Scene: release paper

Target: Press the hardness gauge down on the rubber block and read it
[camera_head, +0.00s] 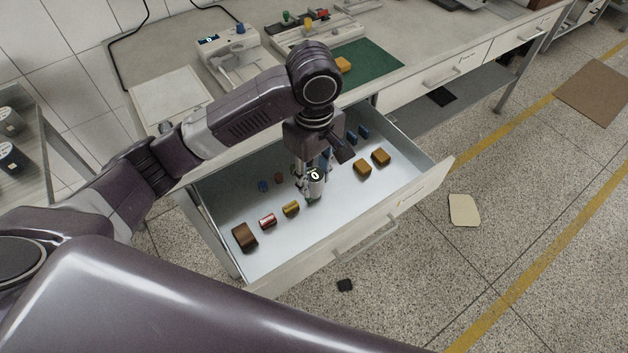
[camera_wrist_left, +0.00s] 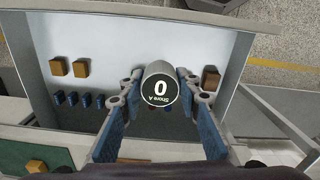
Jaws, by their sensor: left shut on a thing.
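The hardness gauge (camera_head: 316,176) is a silver cylinder with a dark round face. In the left wrist view the face (camera_wrist_left: 159,90) reads 0 with "Shore A" below it. My left gripper (camera_head: 308,183) points down over the open drawer and is shut on the gauge, with one finger on each side. I cannot tell whether the gauge's foot touches the drawer floor. A tan block (camera_head: 343,65) lies on the green mat on the bench, apart from the gauge; it looks like the rubber block. It also shows in the left wrist view (camera_wrist_left: 37,166). My right gripper is out of view.
The open drawer (camera_head: 330,232) holds brown blocks (camera_head: 381,157), small blue pieces (camera_head: 363,131), and several cylinders on the left. The green mat (camera_head: 375,62) has bare room. A white device (camera_head: 226,55) stands on the bench left of it. The drawer walls rise around the gripper.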

